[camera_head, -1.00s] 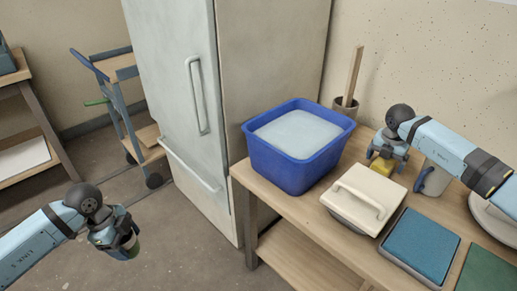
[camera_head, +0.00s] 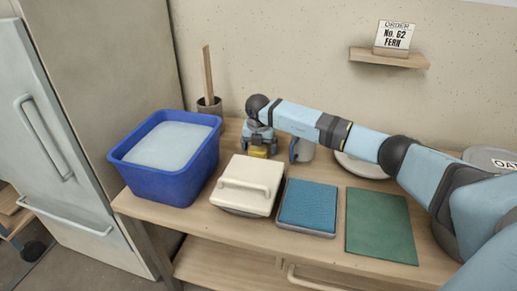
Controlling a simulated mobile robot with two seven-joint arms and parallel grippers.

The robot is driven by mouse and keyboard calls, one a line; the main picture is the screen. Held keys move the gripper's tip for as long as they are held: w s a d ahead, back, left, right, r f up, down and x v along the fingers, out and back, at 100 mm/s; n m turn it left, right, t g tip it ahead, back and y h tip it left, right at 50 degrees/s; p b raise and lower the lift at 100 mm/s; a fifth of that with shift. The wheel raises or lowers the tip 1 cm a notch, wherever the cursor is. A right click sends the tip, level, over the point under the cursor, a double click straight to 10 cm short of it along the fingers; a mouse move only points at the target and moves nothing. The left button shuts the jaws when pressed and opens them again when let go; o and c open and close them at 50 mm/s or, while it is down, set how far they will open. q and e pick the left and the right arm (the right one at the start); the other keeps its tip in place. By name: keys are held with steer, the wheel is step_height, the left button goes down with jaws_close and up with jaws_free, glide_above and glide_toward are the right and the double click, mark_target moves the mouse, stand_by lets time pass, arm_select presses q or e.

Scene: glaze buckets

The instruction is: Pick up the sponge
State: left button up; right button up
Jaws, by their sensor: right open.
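A small yellow block, which looks like the sponge (camera_head: 259,153), sits on the wooden table behind the cream lidded box. My right gripper (camera_head: 259,147) points down directly over it, its open fingers at or just around the block. The fingers hide part of the block, and I cannot tell whether they touch it. My left gripper is out of view.
A blue tub (camera_head: 172,182) of pale liquid stands to the left. A cream handled block (camera_head: 262,174), a blue pad (camera_head: 308,205) and a green mat (camera_head: 380,225) lie in front. A grey mug (camera_head: 301,150) stands close right of the gripper. A brush pot (camera_head: 209,107) stands behind.

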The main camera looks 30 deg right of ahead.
steer(key=shift+c, duration=0.4)
steer(key=c, duration=0.9)
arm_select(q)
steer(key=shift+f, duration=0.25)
arm_select(e)
steer(key=shift+r, duration=0.2)
arm_select(q)
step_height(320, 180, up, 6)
steer(key=p, duration=0.5)
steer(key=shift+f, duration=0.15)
arm_select(e)
step_height(320, 180, up, 20)
